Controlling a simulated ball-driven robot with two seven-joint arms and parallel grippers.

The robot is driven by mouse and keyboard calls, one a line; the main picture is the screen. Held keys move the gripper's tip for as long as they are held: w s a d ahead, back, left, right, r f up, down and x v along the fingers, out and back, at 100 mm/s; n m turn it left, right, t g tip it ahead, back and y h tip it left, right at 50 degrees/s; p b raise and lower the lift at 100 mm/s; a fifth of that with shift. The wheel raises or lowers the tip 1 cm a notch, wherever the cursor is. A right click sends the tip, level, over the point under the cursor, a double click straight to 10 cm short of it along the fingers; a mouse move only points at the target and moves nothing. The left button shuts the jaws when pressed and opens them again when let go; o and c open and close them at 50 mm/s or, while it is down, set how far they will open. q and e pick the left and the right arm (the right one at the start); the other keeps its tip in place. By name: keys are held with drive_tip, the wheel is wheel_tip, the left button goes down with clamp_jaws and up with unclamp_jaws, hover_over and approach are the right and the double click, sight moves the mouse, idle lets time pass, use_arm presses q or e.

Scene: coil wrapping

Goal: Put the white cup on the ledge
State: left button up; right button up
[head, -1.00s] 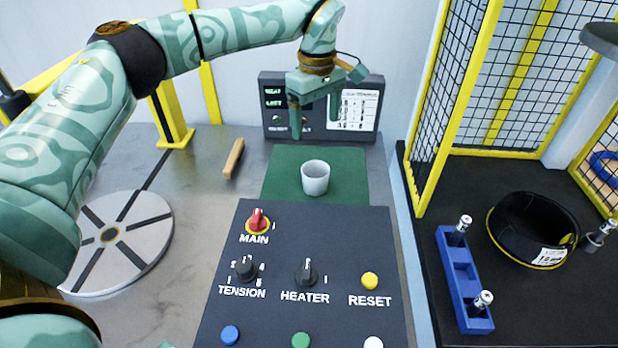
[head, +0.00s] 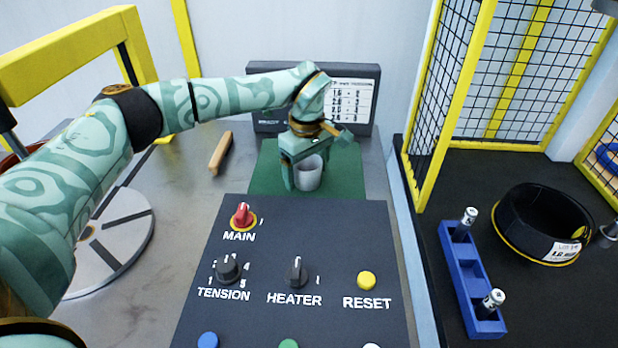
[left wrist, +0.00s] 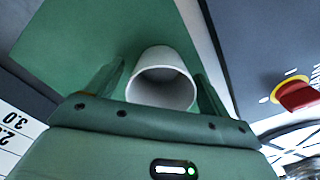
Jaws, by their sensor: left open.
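The white cup (head: 309,174) stands upright on the green mat (head: 345,182) behind the control panel. My left gripper (head: 305,178) is lowered at the cup, with its fingers open on either side of it. In the left wrist view the cup (left wrist: 162,80) sits between the two fingers of the gripper (left wrist: 161,88), its open mouth toward the camera. I cannot tell whether the fingers touch it. Part of the cup is hidden by a finger in the head view. My right gripper is not in view. I cannot make out which surface is the ledge.
The control panel (head: 330,225) with knobs and buttons stands in front of the mat. A dark display board (head: 268,115) is behind it. A wooden-handled item (head: 220,153) lies left. Yellow-framed mesh, a blue rack (head: 466,285) and a black coil (head: 543,225) are right.

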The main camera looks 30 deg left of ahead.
use_arm(q)
drive_tip(key=shift+c, duration=1.2)
drive_tip(key=c, duration=0.9)
